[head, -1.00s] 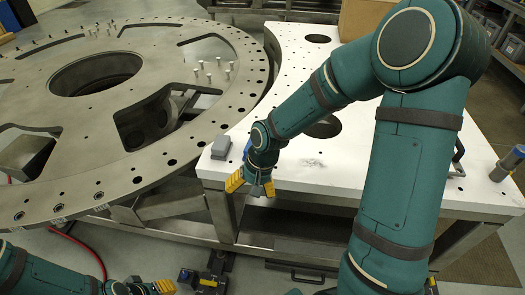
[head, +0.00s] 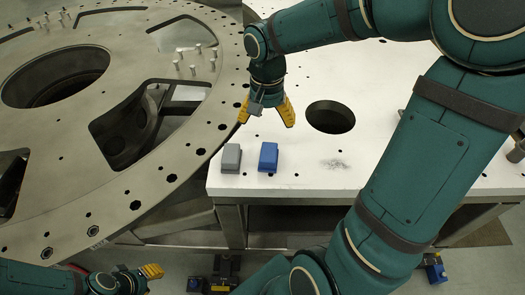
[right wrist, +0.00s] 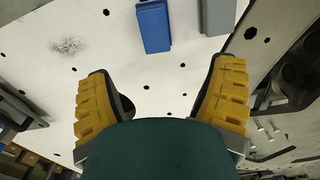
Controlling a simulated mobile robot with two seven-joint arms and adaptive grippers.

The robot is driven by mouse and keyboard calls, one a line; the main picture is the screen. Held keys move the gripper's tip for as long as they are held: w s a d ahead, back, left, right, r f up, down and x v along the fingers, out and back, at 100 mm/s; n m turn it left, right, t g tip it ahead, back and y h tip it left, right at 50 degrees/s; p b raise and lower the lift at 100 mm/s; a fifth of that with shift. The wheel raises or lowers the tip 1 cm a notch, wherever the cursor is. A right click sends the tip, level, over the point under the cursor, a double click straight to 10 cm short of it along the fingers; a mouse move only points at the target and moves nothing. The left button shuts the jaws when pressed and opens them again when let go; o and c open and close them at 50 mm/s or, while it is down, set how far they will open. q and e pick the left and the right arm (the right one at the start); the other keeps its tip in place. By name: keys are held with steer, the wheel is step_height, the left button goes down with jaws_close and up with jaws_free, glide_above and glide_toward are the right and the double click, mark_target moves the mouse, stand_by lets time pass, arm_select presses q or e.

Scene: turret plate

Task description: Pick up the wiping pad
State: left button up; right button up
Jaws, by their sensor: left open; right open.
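A blue block (head: 268,156) and a grey block (head: 230,157) lie side by side near the front left corner of the white table; I cannot tell for sure which is the wiping pad. My right gripper (head: 267,116) is open and empty, above the table on the far side of both blocks, its yellow fingers apart. In the right wrist view, the blue block (right wrist: 153,27) and the grey block (right wrist: 218,15) show at the top, beyond the open fingers (right wrist: 162,68). My left gripper (head: 145,275) is open at the lower left, below and far from the table.
The white table (head: 300,178) has a large round hole (head: 330,117) right of my right gripper and a dark smudge (head: 334,164) near its front. The big metal turret plate (head: 110,190) adjoins the table on the left, with several upright pins (head: 195,52) on it.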

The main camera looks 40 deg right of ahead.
mark_target(269, 152)
steer(key=f, duration=0.2)
steer(key=f+b, duration=0.1)
steer(key=f, duration=0.4)
steer(key=shift+s+f, duration=0.4)
steer(key=f, duration=0.2)
steer(key=f+b, duration=0.1)
steer(key=f, duration=0.1)
steer(key=shift+d+f, duration=0.2)
steer(key=shift+f, duration=0.05)
arm_select(q)
steer(key=shift+s+f, duration=0.3)
steer(key=shift+f, duration=0.3)
steer(key=shift+s+f, duration=0.3)
steer(key=shift+f, duration=0.25)
arm_select(e)
steer(key=c, duration=1.3)
